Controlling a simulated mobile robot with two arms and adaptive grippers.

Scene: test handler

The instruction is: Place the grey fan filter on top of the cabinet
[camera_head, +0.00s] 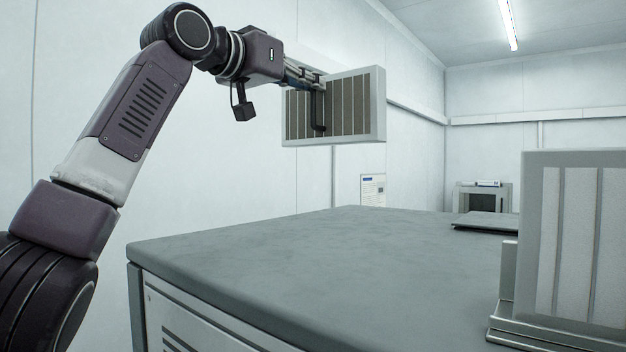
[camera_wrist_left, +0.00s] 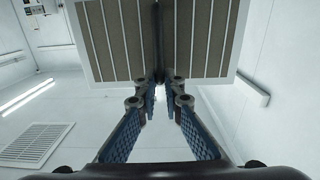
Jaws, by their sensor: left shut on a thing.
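The grey fan filter (camera_head: 355,107), a light grey framed panel with brown-grey pleats, hangs in the air above and beyond the far left part of the cabinet (camera_head: 330,255). Its face is roughly upright. My left gripper (camera_head: 316,82) is shut on the dark handle on the filter's face. In the left wrist view the filter (camera_wrist_left: 205,40) fills the top middle, with the fingers (camera_wrist_left: 160,92) closing together at the handle. The cabinet's flat grey top is clear below the filter. My right gripper is not in view.
A large pale ribbed panel (camera_head: 575,235) stands upright in a metal holder (camera_head: 545,335) at the right edge of the cabinet. A thin dark flat object (camera_head: 487,222) lies at the far right. Walls rise behind and at the left. The cabinet top's middle is free.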

